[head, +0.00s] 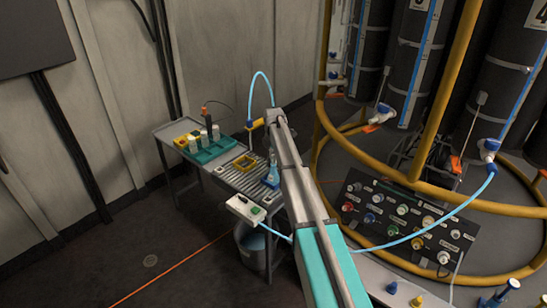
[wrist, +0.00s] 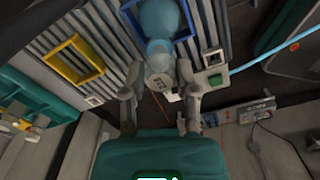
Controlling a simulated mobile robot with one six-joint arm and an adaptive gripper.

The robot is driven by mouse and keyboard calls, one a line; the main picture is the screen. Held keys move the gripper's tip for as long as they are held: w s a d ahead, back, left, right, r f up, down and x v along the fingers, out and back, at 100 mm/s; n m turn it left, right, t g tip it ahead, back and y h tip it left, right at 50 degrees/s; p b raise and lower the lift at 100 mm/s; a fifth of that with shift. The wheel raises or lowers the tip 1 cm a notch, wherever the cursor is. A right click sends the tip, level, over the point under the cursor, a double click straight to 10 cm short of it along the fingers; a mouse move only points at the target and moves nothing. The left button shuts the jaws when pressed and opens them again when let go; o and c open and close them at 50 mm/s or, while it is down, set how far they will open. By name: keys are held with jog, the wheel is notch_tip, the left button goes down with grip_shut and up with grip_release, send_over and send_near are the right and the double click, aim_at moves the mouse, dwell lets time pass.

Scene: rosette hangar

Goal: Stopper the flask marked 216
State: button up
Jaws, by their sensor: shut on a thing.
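A flask with blue contents (wrist: 158,18) stands in a blue square frame (wrist: 128,22) on the slatted bench, at the top of the wrist view. It also shows in the head view (head: 272,178), beside my arm. No number is readable on it. My gripper (wrist: 159,82) has its fingers on either side of a pale, greyish round piece (wrist: 158,79) at the flask's mouth. It is shut on this piece, which looks like a stopper. I cannot tell whether the piece sits in the neck or just above it. My arm hides the gripper in the head view.
A yellow frame (wrist: 74,61) is empty on the bench. A green rack (head: 212,153) holds pale bottles at the bench's far left. A white box with a green button (head: 245,209) sits at the near edge. A dark control panel (head: 405,222) and yellow rails stand right.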

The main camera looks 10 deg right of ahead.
jog(key=shift+f+b, duration=0.9)
jog(key=shift+f, duration=0.1)
dwell(0.8)
jog(key=o, duration=0.9)
jog(key=shift+o, duration=0.4)
jog(key=shift+o, duration=1.2)
jog(key=shift+r, duration=0.2)
jog(key=shift+r+p, duration=2.85)
jog(key=shift+p, duration=0.2)
